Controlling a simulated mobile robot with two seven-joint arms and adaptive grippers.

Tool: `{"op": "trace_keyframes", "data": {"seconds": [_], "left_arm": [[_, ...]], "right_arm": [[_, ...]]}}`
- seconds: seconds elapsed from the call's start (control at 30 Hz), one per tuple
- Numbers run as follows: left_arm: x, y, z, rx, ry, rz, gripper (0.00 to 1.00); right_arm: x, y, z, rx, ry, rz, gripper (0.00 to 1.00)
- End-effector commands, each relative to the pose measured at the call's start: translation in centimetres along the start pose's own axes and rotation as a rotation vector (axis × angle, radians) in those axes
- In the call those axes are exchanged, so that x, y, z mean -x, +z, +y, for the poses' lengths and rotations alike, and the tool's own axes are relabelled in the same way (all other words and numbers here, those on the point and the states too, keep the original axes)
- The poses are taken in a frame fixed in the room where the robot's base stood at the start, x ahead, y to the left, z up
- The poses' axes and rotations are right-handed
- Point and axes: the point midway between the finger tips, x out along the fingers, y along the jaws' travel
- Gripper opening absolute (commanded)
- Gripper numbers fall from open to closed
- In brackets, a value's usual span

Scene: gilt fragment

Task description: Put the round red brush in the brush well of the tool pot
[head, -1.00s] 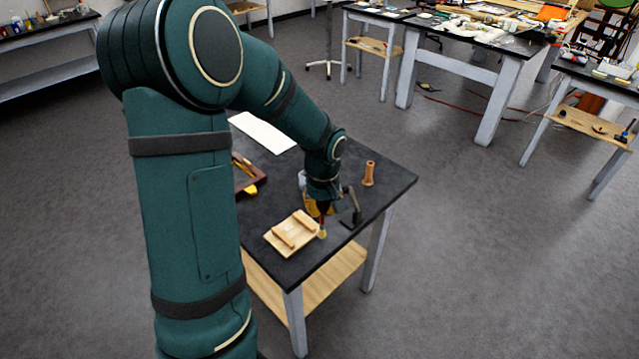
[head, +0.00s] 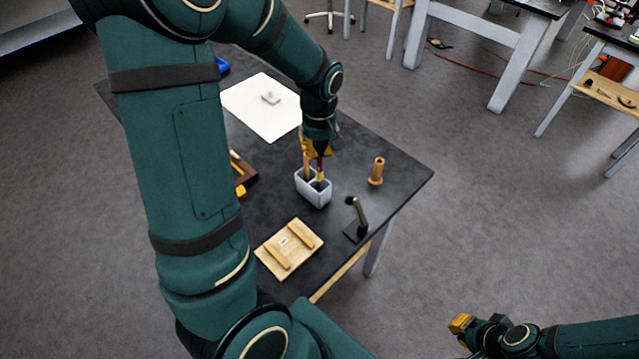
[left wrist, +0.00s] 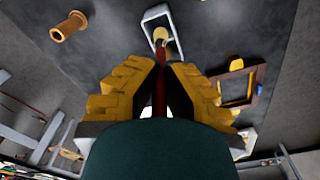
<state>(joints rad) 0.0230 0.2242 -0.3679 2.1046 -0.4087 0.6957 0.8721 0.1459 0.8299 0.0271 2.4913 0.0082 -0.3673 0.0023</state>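The red brush (left wrist: 160,90) has a dark red handle and a pale bristle end (left wrist: 160,35) pointing down. My left gripper (head: 318,150) is shut on its handle and stands over the tool pot. The light grey tool pot (head: 315,198) has two openings and also shows at the top of the left wrist view (left wrist: 147,18). The bristle end is at the pot's nearer right opening; I cannot tell whether it is below the rim. A brown handle-like piece (head: 306,164) shows at the other opening. My right gripper (head: 461,324) is off the table at lower right, its opening unclear.
On the black table (head: 365,150) are an orange-brown wooden spool (head: 376,171), a small dark stand (head: 356,225), a wooden board with two bars (head: 289,249), a white sheet (head: 262,112) and a brown frame (head: 244,172), partly behind my arm.

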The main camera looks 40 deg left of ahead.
Motion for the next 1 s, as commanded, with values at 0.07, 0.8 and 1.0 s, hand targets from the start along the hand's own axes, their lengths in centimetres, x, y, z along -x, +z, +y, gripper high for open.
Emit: {"op": "trace_keyframes", "data": {"seconds": [0.07,0.8,1.0], "left_arm": [[0.0,0.0,0.0,0.0,0.0,0.0,0.0],[-8.3,0.4,-0.1,0.0,-0.003,-0.003,0.0],[-10.1,0.4,-0.1,-0.001,0.0,0.0,0.0]], "right_arm": [[0.0,0.0,0.0,0.0,0.0,0.0,0.0],[-0.9,0.1,0.3,-0.001,0.002,0.0,0.0],[-1.1,0.1,0.4,-0.001,0.003,0.0,0.0]]}}
